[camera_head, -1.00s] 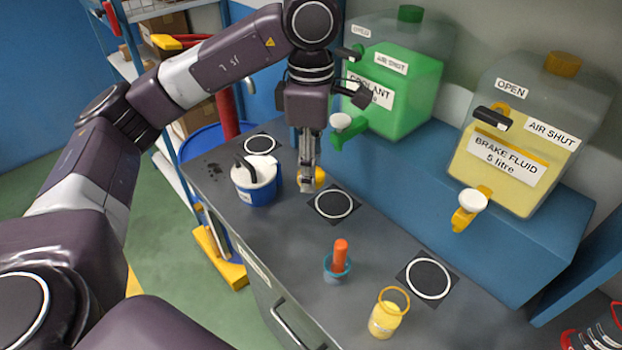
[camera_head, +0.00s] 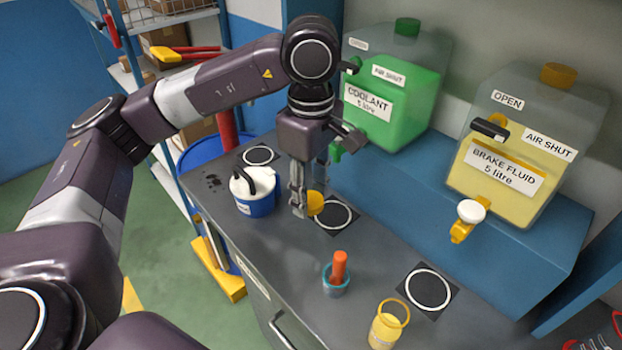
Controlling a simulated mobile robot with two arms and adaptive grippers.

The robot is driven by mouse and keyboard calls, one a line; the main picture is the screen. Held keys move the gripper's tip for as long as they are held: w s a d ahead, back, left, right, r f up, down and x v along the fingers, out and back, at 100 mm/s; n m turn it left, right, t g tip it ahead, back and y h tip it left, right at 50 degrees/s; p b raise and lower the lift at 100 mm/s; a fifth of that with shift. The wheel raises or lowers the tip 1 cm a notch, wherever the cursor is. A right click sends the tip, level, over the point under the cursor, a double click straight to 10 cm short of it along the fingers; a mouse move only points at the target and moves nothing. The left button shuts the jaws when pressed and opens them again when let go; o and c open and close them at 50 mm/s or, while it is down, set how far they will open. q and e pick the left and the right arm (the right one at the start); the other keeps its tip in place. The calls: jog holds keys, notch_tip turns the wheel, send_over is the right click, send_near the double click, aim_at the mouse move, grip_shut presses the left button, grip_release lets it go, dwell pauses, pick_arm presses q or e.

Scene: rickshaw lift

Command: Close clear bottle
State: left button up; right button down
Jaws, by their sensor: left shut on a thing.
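A clear bottle (camera_head: 386,328) with pale yellow liquid and an open yellow-rimmed mouth stands upright at the near edge of the bench. My left gripper (camera_head: 299,207) is pointed down over the bench, up and left of the bottle in the picture. It is shut on a round yellow lid (camera_head: 316,203), which shows at the right of its fingers. The lid is apart from the bottle. The fingers partly hide the lid. My right gripper is not in view.
A blue-and-white tub (camera_head: 253,193) stands left of my gripper. A small blue cup (camera_head: 336,280) with an orange handle sits between gripper and bottle. Round-marked mats lie on the bench (camera_head: 380,240). Green coolant (camera_head: 385,105) and yellow brake fluid (camera_head: 505,170) tanks stand behind on a blue ledge.

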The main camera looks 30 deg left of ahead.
pick_arm(q)
jog(key=s+d+f+m, duration=0.3)
jog(key=s+f+m, duration=0.4)
jog(key=m, duration=0.9)
jog(key=shift+s+f+m, duration=0.3)
jog(key=shift+f+m, duration=0.05)
jog(key=shift+m, duration=0.05)
